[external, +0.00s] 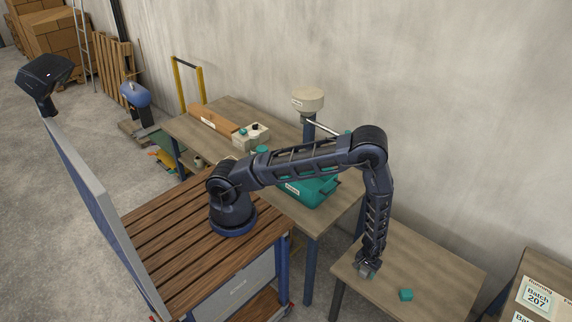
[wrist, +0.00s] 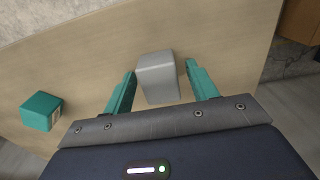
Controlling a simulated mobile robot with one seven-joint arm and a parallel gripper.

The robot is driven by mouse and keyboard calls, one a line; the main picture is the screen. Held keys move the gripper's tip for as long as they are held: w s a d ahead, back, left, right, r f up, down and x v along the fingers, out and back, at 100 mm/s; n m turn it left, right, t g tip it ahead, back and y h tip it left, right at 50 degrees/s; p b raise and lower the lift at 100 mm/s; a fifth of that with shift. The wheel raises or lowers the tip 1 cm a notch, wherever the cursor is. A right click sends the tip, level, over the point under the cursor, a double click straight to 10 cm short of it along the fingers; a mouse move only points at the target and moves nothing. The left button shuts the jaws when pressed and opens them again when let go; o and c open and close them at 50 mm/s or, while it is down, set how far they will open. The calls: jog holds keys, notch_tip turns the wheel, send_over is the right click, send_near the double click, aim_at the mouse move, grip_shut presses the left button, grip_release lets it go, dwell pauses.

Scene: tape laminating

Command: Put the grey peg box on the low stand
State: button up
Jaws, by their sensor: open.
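The grey peg box (wrist: 158,78) is a pale grey block on the wooden top of a low table (external: 430,268). In the wrist view it lies between the two teal fingers of my gripper (wrist: 160,70), with a small gap on each side. My gripper (external: 368,268) is open, pointing down close over the tabletop. In the external view the gripper mostly hides the box. I cannot tell from the frames whether this low table is the low stand; no other low stand is plain to see.
A teal block (external: 405,295) lies on the same table, also in the wrist view (wrist: 41,111). A higher workbench (external: 240,112) holds a teal case (external: 312,190) and a white-topped post (external: 308,100). Boxes labelled Batch 207 (external: 540,297) stand at the right. The wall is close behind.

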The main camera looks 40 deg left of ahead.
jog(key=shift+r, duration=0.1)
notch_tip(320, 180, up, 12)
notch_tip(320, 180, up, 18)
jog(key=h, duration=0.2)
send_over(366, 269)
jog(key=w+a, duration=0.7)
jog(key=a, duration=0.1)
jog(key=w+a+r+t, duration=0.1)
jog(key=w+a+r, duration=0.1)
jog(key=a+r, duration=1.4)
jog(key=s+a+r+t, duration=0.1)
jog(key=s+a+r, duration=0.2)
jog(key=a+r, duration=0.35)
jog(key=s+a+r+t, duration=0.1)
jog(key=s+a+r, duration=0.3)
jog(key=a+r, duration=0.3)
jog(key=s+a+r+t+y, duration=0.1)
jog(key=s+a+r+y, duration=0.1)
jog(key=s+a, duration=0.9)
jog(key=shift+s+a+r+t, duration=0.2)
jog(key=shift+a+r+t, duration=0.1)
jog(key=shift+r, duration=0.3)
